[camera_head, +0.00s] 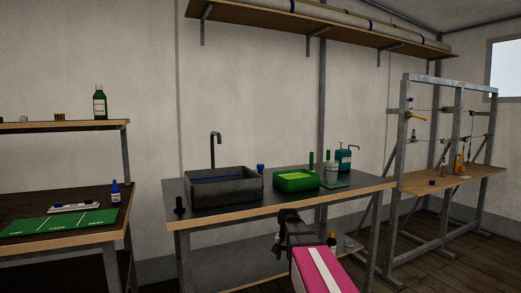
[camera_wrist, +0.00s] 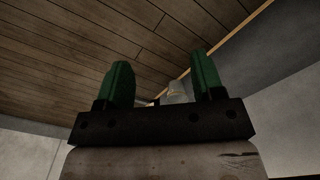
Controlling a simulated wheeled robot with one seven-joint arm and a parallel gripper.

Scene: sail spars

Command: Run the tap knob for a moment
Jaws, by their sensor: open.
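A dark grey sink basin (camera_head: 225,190) sits on the left part of the middle bench, with a dark upright tap spout (camera_head: 213,152) behind it. A small blue knob-like piece (camera_head: 261,168) stands by the basin's right rear corner. A small black upright piece (camera_head: 179,204) stands at the bench's left front. I cannot tell which of these is the tap knob. My gripper (camera_wrist: 160,68) has its green fingers apart and nothing held between them in the wrist view. In the head view my arm reaches up in front of the bench, and the fingers are not clear.
A green tub (camera_head: 297,181), a teal pump bottle (camera_head: 343,160) and a pale cup (camera_head: 331,174) stand right of the basin. A bench with a green mat (camera_head: 60,222) is at left. A metal rack (camera_head: 450,130) stands at right. Planks fill much of the wrist view.

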